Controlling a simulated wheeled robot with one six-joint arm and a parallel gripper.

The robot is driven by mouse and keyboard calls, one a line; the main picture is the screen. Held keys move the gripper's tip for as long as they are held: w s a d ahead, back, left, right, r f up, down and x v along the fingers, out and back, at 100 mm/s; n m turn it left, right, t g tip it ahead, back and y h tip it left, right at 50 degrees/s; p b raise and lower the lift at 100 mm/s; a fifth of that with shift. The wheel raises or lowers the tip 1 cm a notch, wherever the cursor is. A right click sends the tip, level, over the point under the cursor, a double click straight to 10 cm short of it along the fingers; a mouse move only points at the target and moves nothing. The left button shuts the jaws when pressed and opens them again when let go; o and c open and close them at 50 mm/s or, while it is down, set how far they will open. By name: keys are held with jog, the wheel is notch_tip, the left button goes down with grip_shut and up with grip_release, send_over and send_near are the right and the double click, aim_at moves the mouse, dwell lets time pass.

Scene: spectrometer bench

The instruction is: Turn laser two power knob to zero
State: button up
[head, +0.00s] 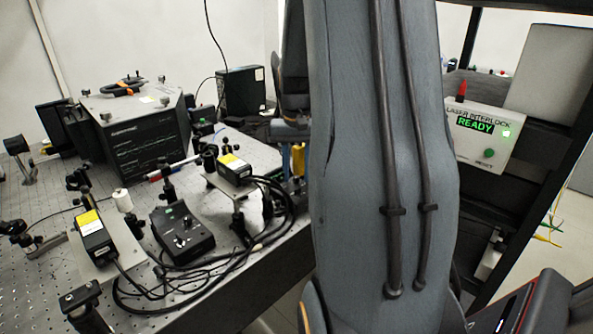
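A black control box (183,237) with small knobs on its sloped top and a green light at its back edge sits on the perforated bench. Its markings and the knob settings are too small to read. One black laser module (97,248) with a yellow label is mounted left of the box. Another laser module (236,175) with a yellow label is mounted behind and to the right of it. I cannot tell which is laser two. My arm fills the middle of the view; my gripper's fingers are not visible.
Optics posts stand around the box. A large dark instrument (140,135) is at the back. A laser interlock panel (478,137) reading READY is at right, partly hidden by my arm.

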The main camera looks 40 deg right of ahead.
grip_shut()
jog(key=shift+n+p, duration=0.35)
jog(key=shift+n, duration=0.05)
jog(key=n+p, duration=0.2)
jog(key=shift+r+n, duration=0.1)
jog(key=shift+n, duration=0.2)
jog(key=shift+n+p, duration=0.95)
jog(key=shift+n, duration=0.65)
grip_release()
